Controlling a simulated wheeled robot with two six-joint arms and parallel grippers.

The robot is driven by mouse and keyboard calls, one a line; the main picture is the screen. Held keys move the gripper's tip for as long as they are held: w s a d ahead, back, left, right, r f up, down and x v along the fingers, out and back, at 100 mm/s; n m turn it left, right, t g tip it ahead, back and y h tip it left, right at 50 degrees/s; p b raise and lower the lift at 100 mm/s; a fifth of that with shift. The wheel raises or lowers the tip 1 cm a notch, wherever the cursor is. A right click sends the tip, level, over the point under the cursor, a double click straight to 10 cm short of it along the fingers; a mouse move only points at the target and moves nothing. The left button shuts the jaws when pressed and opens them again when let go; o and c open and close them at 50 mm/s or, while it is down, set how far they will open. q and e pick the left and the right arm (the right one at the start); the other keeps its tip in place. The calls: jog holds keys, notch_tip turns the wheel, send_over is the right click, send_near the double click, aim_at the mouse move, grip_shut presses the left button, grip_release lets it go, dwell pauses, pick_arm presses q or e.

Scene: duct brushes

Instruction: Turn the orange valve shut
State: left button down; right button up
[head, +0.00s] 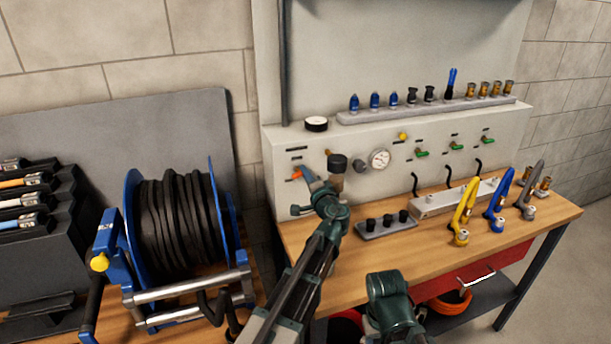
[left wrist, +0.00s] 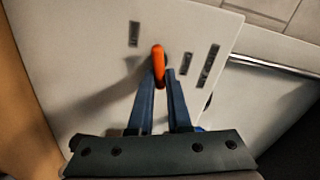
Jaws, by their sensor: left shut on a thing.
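The orange valve (head: 296,174) is on the left part of the pale panel's front face. In the left wrist view its orange handle (left wrist: 158,62) points up the picture, between the blue fingertips. My left gripper (head: 305,176) reaches up to the panel and is shut on this handle; in the left wrist view the gripper (left wrist: 162,78) has a finger on each side of it. The valve's base is mostly hidden by the fingers. My right gripper does not show; only a dark green part of my right arm is at the bottom of the head view.
A round gauge (head: 380,159) and green-handled valves (head: 422,153) are to the right on the panel. A hose reel (head: 180,230) stands close on the left. A small rack with black fittings (head: 386,228) and several upright brushes (head: 464,210) stand on the wooden bench (head: 340,275).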

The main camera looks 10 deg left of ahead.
pick_arm(q)
jog(key=shift+f+m, duration=0.25)
jog(key=shift+m, duration=1.25)
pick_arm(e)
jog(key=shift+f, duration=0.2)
pick_arm(q)
jog(key=c, duration=0.9)
grip_release()
jog(key=shift+o, duration=0.2)
jog(key=shift+s, duration=0.1)
